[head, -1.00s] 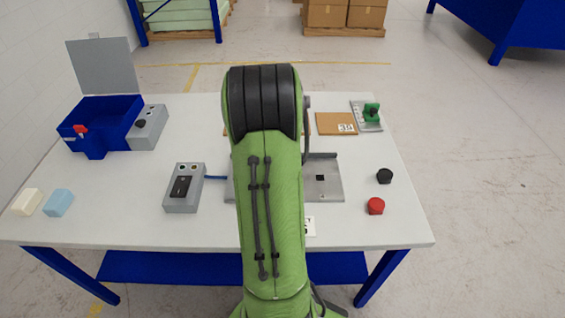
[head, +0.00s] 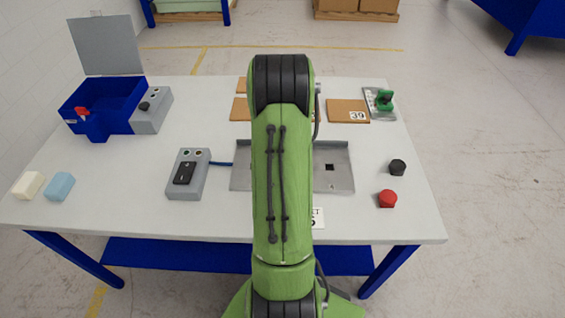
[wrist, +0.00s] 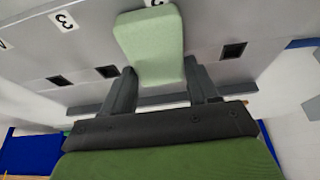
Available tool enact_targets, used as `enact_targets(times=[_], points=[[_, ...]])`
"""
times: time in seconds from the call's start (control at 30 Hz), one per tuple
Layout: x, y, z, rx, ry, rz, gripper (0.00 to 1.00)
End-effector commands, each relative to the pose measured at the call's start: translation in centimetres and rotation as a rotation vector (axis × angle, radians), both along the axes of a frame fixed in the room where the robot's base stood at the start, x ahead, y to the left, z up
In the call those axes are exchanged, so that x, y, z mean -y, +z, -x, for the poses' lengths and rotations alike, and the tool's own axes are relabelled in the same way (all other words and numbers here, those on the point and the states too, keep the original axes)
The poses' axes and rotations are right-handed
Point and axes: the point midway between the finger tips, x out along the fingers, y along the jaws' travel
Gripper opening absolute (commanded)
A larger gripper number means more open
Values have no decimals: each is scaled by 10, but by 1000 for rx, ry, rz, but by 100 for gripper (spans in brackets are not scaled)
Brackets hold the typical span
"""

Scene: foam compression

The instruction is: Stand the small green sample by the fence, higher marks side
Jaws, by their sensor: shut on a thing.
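My gripper (wrist: 161,85) is shut on the small pale green sample (wrist: 149,45) in the wrist view. The sample sits between the two dark fingers and sticks out past their tips, over a grey metal plate. I cannot tell whether it touches the plate. The plate (wrist: 215,25) has square dark holes and white number marks, one reading 3 (wrist: 64,21). A raised grey strip (wrist: 85,108) runs along the plate near the fingers; I cannot tell whether it is the fence. In the head view my arm hides the gripper, the sample and the middle of the plate (head: 340,178).
A grey control box (head: 187,174) stands left of the plate. Black (head: 397,167) and red (head: 387,199) knobs stand to its right. A blue bin (head: 105,104), a cream block (head: 28,185) and a light blue block (head: 59,186) are at left.

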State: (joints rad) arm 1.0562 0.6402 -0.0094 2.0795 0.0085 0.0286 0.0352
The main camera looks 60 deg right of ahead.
Motion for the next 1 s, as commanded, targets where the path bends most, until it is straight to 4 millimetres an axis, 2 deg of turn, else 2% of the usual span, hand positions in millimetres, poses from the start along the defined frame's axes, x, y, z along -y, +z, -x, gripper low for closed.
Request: enact_targets(times=[0.1,0.13,0.27,0.53,0.63,1.0], points=[[0,-5,0,0,0,0,26],[0,-4,0,0,0,-1,63],[0,-3,0,0,0,-1,83],[0,-2,0,0,0,-1,84],[-1,6,0,0,0,1,84],[-33,93,17,1,0,3,84]])
